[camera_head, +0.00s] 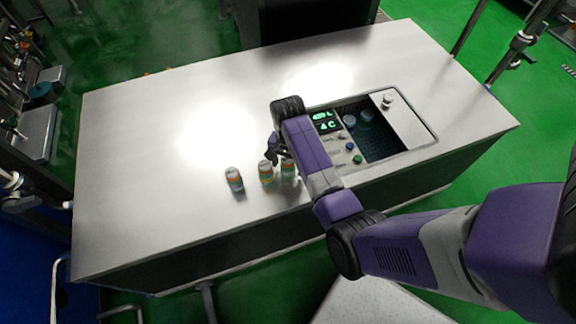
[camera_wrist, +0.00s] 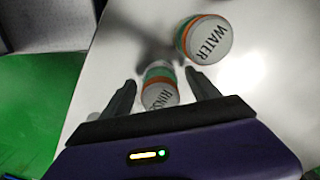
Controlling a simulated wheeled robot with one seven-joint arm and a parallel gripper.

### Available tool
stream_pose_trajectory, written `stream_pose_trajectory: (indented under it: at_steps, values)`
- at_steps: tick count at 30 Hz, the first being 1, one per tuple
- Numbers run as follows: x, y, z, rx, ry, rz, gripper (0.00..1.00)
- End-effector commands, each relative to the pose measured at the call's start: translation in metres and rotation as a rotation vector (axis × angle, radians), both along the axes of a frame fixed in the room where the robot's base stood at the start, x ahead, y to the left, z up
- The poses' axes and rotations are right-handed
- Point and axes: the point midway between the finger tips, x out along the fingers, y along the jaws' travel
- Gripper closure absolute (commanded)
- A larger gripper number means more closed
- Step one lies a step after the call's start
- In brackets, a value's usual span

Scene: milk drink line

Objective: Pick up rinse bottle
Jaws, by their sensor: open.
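In the wrist view the rinse bottle (camera_wrist: 160,94), white with orange and green bands and a partly hidden "RINS" label on top, stands between the two fingers of my gripper (camera_wrist: 159,78). The fingers are apart, with visible gaps on both sides, so the gripper is open. Its near part is hidden by my gripper body. In the head view my gripper (camera_head: 279,156) is low over the table by the right two of a row of small bottles, partly covering the rightmost. The labels there are too small to read.
A bottle marked WATER (camera_wrist: 208,40) stands close by, beyond the right finger in the wrist view. In the head view the leftmost bottle (camera_head: 234,180) stands apart. A recessed unit (camera_head: 412,122) with buttons and a display lies right. The white table (camera_head: 140,170) is clear at left.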

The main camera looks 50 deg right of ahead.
Motion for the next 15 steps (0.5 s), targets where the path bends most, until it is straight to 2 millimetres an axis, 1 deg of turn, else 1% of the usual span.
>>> stream_pose_trajectory:
  at_steps: [1, 5, 6, 8, 9, 11, 15]
  values:
    - [0.0000, 0.0000, 0.0001, 0.000, 0.000, 0.000, 0.36]
    - [0.0000, 0.0000, 0.0002, 0.000, 0.000, 0.000, 0.61]
    - [0.0000, 0.0000, 0.0003, 0.000, 0.000, 0.000, 0.69]
    - [0.0000, -0.0001, 0.0003, 0.000, 0.000, 0.000, 0.81]
    - [0.0000, -0.0001, 0.0003, 0.000, 0.000, 0.000, 0.89]
    - [0.0000, -0.0001, 0.0004, 0.000, 0.000, 0.000, 1.00]
    - [0.0002, -0.0002, 0.0007, -0.001, 0.000, 0.000, 1.00]
